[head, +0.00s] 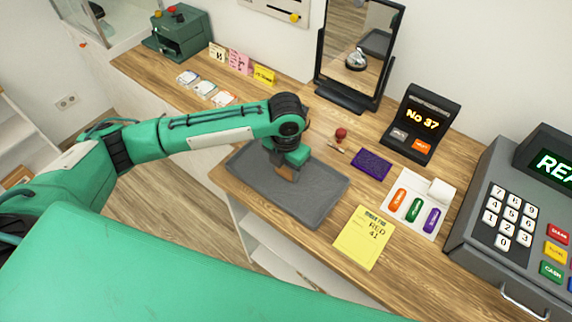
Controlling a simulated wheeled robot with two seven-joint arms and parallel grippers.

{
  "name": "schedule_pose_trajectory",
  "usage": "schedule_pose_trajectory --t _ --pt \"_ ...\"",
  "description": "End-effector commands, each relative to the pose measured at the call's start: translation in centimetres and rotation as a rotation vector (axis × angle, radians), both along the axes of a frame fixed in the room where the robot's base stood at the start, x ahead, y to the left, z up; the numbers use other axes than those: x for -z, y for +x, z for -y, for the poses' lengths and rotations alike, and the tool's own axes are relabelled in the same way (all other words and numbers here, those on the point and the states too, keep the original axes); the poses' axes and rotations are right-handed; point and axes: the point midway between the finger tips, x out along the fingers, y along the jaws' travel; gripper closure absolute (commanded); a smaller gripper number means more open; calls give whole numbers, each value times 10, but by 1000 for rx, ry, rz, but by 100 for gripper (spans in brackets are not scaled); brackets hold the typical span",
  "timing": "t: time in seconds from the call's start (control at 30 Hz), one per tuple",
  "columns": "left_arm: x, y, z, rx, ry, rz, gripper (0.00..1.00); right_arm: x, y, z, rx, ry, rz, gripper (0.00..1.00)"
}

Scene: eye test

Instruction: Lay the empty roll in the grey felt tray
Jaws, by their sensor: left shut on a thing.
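The grey felt tray (318,207) lies flat on the wooden counter, near its front edge. The gripper hides much of the roll, and I cannot tell whether the roll touches the tray floor. My right gripper is not in view.
On the counter (325,255) are a yellow note (364,238), a purple pad (371,164), a red-topped stamp (341,135) and a white holder (411,222) with coloured pieces. The tray's right part is empty.

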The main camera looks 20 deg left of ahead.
Motion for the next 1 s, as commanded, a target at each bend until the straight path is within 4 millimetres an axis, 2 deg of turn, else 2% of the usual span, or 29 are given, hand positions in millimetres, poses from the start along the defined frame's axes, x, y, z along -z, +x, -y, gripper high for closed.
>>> schedule_pose_trajectory --t 0.27,0.3,0.4,0.77,0.87,1.0 --pt "2 0 0 0 0 0 71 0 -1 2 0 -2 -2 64" --pt "2 0 0 0 0 1 44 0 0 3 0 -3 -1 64" --pt "2 0 0 0 0 1 28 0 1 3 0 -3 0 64" --pt "-4 1 0 0 -2 2 28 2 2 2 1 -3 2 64" --pt "-17 2 0 1 -2 5 28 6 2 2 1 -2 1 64" --pt "-46 1 1 2 -2 7 28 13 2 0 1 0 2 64"
